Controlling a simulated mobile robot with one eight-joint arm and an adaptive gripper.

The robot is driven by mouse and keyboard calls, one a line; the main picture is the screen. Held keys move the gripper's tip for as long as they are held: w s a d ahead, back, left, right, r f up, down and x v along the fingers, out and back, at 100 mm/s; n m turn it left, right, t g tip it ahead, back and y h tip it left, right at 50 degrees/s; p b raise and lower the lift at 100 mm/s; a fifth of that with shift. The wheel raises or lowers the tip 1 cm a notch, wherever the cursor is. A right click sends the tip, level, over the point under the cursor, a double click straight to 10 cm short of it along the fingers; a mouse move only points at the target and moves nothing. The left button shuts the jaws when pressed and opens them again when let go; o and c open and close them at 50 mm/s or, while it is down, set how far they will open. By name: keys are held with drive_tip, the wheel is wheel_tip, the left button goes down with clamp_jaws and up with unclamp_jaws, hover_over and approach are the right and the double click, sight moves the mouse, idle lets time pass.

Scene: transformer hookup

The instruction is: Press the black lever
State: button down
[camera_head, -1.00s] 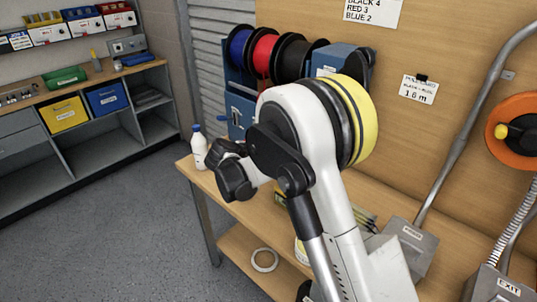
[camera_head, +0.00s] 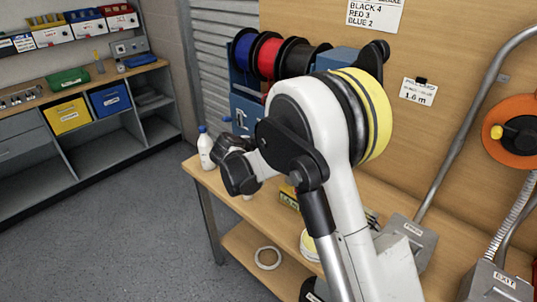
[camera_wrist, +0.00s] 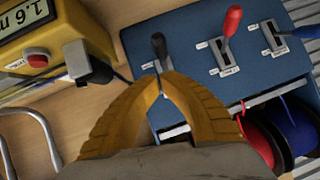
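The black lever (camera_wrist: 158,45) stands up from a slot in a blue panel (camera_wrist: 190,50) in the wrist view. My gripper (camera_wrist: 163,80) has yellow fingers whose tips meet just below the lever in the picture. The fingers look shut with nothing held between them. The tips overlap the lever's slot area, and I cannot tell whether they touch the lever. A red lever (camera_wrist: 232,20) and a blue lever (camera_wrist: 305,32) stand to its right on the same panel.
A yellow meter reading 1.6 m (camera_wrist: 38,35) with a red button sits left of the panel. Red and blue wire spools (camera_wrist: 262,138) are at the lower right. In the head view a white bottle (camera_head: 206,150) stands on the workbench's left corner.

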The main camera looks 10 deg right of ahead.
drive_tip(key=a+f+p+v, duration=0.1)
drive_tip(key=f+p+v, duration=0.1)
drive_tip(key=v, duration=0.8)
drive_tip(key=shift+s, duration=0.35)
drive_tip(key=shift+d+r, duration=0.1)
drive_tip(key=s+d+r+n+g+y, duration=0.1)
drive_tip(key=s+d+r+n+y, duration=0.1)
drive_tip(key=s+d+r+n, duration=0.3)
drive_tip(key=s+d+r+g+y, duration=0.1)
drive_tip(key=s+d+r+y, duration=0.15)
drive_tip(key=s, duration=0.55)
drive_tip(key=s+a+n+t+y, duration=0.1)
drive_tip(key=s+n+y, duration=0.3)
drive_tip(key=s, duration=1.4)
drive_tip(key=n, duration=0.3)
drive_tip(key=shift+s, duration=0.1)
